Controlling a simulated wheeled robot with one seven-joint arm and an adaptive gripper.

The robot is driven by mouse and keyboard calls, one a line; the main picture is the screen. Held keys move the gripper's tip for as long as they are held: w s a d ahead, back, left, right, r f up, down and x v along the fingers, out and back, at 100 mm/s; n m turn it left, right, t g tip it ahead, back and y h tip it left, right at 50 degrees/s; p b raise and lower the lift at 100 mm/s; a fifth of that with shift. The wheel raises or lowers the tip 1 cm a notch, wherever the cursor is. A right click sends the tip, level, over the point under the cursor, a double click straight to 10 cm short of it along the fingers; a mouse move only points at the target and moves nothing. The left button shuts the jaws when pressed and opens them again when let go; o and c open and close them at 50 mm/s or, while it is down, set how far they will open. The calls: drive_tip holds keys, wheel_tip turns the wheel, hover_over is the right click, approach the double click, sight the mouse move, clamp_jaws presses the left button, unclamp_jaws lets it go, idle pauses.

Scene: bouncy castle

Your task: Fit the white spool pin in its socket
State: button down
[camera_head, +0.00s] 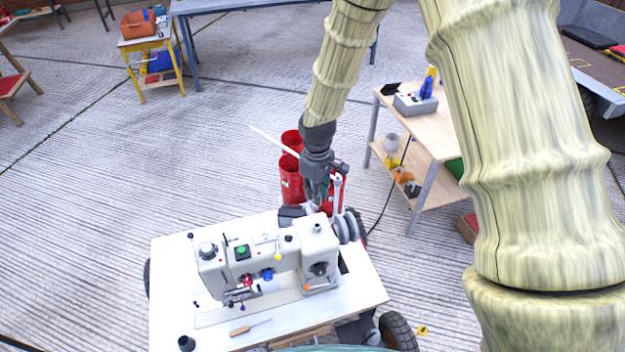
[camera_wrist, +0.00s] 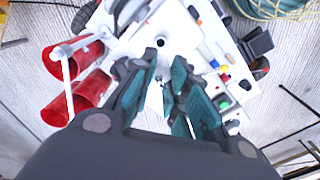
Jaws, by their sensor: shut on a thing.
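My gripper (camera_head: 318,200) points down above the right end of a white sewing machine (camera_head: 275,258). In the wrist view its teal-padded fingers (camera_wrist: 168,78) are close together, closed on a small pale piece, the white spool pin (camera_wrist: 154,98). The pin is mostly hidden by the fingers, and its lower end is not clear. The sewing machine also shows beyond the fingertips in the wrist view (camera_wrist: 205,50). Its top carries knobs and small dark spots; I cannot tell which is the pin's socket. The pin appears above the machine, apart from it.
Red cylinders (camera_head: 291,182) and a long white rod (camera_head: 272,141) stand close behind my gripper. Grey discs (camera_head: 347,228) are at the machine's right end. A screwdriver (camera_head: 250,327) lies on the white table (camera_head: 178,300). A wooden shelf unit (camera_head: 440,140) stands to the right.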

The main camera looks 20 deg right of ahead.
drive_tip(key=shift+w+f, duration=0.1)
drive_tip(key=shift+f+b, duration=0.2)
drive_tip(key=shift+b, duration=0.15)
wheel_tip(320, 180, down, 4)
drive_tip(key=b, duration=0.3)
drive_tip(key=shift+f, duration=0.15)
drive_tip(key=shift+f+b, duration=0.45)
drive_tip(key=shift+f, duration=0.5)
drive_tip(key=shift+f+p, duration=0.1)
drive_tip(key=shift+p, duration=0.65)
idle(0.4)
drive_tip(key=shift+f, duration=1.4)
idle(1.9)
drive_tip(key=c, duration=1.3)
unclamp_jaws()
